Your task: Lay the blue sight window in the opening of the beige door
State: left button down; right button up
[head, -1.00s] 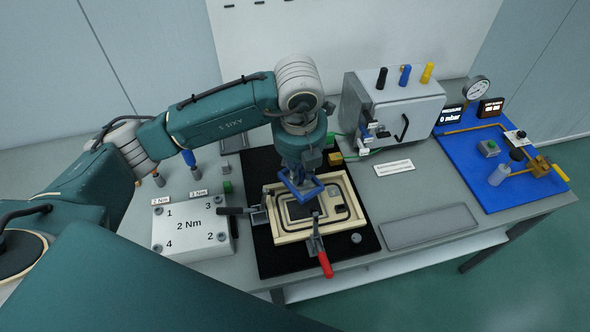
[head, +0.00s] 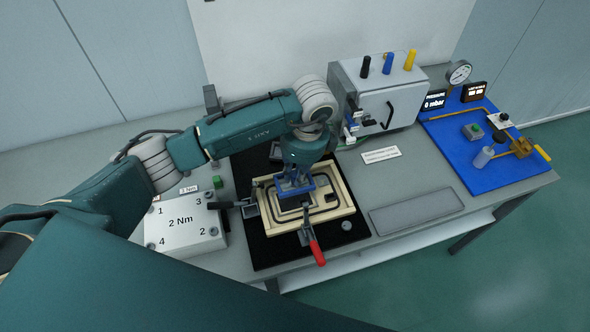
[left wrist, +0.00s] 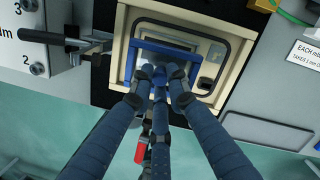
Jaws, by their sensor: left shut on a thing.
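The beige door (head: 341,211) lies flat on the black mat, with a dark opening toward its left side and a dark seal line around it. My left gripper (head: 294,178) is over the opening, pointing down, shut on the blue sight window (head: 297,190). The window is a blue rectangular frame, roughly level, over the opening. In the left wrist view the gripper (left wrist: 160,78) grips the window's near edge, and the blue frame (left wrist: 135,64) lines up roughly with the opening in the door (left wrist: 236,50). I cannot tell whether the window touches the door. My right gripper is not in view.
A red-handled clamp (head: 316,250) stands at the door's front edge and a black-handled clamp (head: 226,205) at its left. A grey cabinet (head: 378,95) stands behind. A grey tray (head: 413,211) lies to the right.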

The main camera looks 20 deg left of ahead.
aim_at(300, 187)
pick_arm(q)
jog(key=shift+f+b, duration=2.35)
jog(key=shift+f, duration=0.55)
jog(key=shift+f+b, duration=1.1)
jog(key=shift+f, duration=0.1)
jog(key=c, duration=1.6)
grip_release()
jog(key=shift+r, duration=0.1)
jog(key=r, duration=0.3)
jog(key=d+r, duration=0.1)
jog(key=r, duration=0.6)
jog(key=shift+s+d+r, duration=0.1)
jog(key=shift+d+r, duration=0.1)
jog(key=shift+r, duration=0.15)
jog(key=shift+s+r, duration=0.15)
jog(key=shift+r, duration=0.45)
